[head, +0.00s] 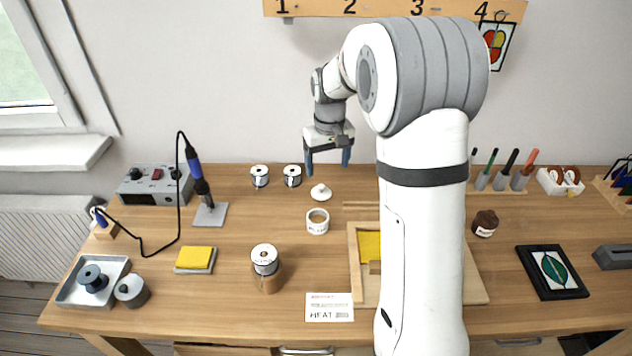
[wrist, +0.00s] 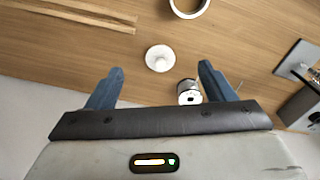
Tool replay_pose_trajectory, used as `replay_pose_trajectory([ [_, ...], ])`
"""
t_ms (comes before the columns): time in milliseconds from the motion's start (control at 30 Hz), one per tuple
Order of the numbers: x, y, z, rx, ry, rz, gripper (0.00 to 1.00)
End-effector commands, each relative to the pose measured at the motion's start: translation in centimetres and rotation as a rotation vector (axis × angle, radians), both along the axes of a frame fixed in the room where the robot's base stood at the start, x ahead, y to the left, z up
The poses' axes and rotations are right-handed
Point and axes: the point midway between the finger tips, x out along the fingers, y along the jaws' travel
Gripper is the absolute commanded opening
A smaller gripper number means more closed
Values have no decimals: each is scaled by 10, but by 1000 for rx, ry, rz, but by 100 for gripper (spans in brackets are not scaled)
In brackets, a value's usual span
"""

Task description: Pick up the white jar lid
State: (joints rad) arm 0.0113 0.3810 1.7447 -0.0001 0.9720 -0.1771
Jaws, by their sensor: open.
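The white jar lid (head: 320,192) lies on the wooden table, knob up, behind an open white jar (head: 318,221). In the wrist view the lid (wrist: 160,58) shows as a round white disc with a knob, beyond the fingertips and between their lines. My gripper (head: 328,168) hangs above the back of the table with its blue fingers apart, over the lid's far side. In the wrist view both fingers of my gripper (wrist: 158,72) are spread with nothing between them. The jar's rim (wrist: 189,5) is cut off at the top of the wrist view.
A spool (wrist: 189,92) shows near the right finger in the wrist view. Thin wooden sticks (head: 360,205) lie to the right. A soldering iron (head: 201,186) stands left. Bare table surrounds the lid.

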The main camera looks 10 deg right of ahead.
Motion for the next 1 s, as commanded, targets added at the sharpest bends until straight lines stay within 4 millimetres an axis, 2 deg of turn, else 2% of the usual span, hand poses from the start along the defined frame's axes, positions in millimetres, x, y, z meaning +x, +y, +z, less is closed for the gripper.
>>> replay_pose_trajectory([
  [33, 14, 0, -14, 0, 15, 7, 76],
  [100, 28, -1, -27, 0, 26, 17, 76],
  [300, 49, -1, -50, -1, 44, 32, 76],
  [667, 52, 1, -88, 0, 47, 34, 76],
  [900, 52, 3, -122, 0, 47, 33, 76],
  [1000, 53, 3, -128, 0, 44, 32, 76],
])
